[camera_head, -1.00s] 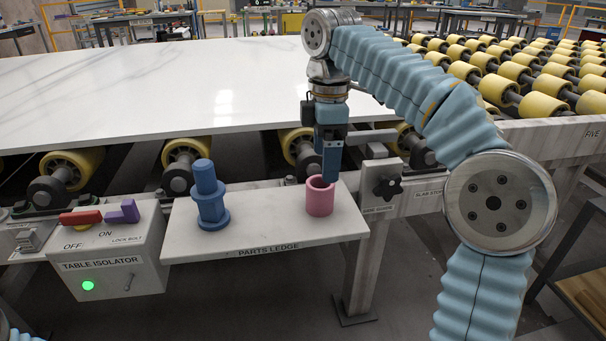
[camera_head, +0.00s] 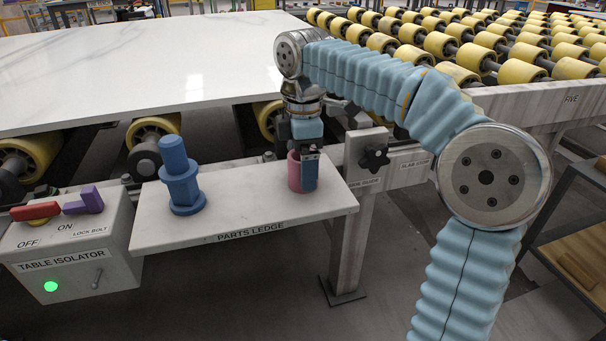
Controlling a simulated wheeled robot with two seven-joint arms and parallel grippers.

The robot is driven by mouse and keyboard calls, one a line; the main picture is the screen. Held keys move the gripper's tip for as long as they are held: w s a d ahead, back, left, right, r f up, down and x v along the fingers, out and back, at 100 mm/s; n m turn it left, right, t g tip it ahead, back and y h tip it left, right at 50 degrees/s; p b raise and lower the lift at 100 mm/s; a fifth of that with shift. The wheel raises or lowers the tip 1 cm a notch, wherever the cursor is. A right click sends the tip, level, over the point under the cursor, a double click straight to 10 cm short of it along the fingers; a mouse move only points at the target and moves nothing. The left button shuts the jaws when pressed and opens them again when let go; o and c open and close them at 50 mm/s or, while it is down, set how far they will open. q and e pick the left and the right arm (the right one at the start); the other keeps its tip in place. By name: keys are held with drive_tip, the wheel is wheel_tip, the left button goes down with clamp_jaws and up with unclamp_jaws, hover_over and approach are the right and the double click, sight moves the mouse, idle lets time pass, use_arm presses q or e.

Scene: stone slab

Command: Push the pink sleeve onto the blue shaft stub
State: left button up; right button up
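The pink sleeve (camera_head: 294,172) stands upright near the right end of the parts ledge (camera_head: 240,205). The blue shaft stub (camera_head: 175,160) stands upright on the left part of the ledge, with a wide round base and a narrower top. My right gripper (camera_head: 309,178) points down at the sleeve. One dark blue finger covers the sleeve's right front side; the other finger is hidden, so its opening cannot be judged. The sleeve still appears to stand on the ledge, well to the right of the stub. My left gripper is out of view.
The table isolator box (camera_head: 70,245) with red (camera_head: 36,211) and purple (camera_head: 84,200) levers and a lit green lamp adjoins the ledge's left end. A black star knob (camera_head: 374,157) sits right of the gripper. A white slab (camera_head: 150,70) lies behind. The ledge between stub and sleeve is clear.

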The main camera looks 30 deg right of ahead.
drive_tip(key=shift+f, duration=0.95)
drive_tip(key=shift+c, duration=0.4)
drive_tip(key=c, duration=1)
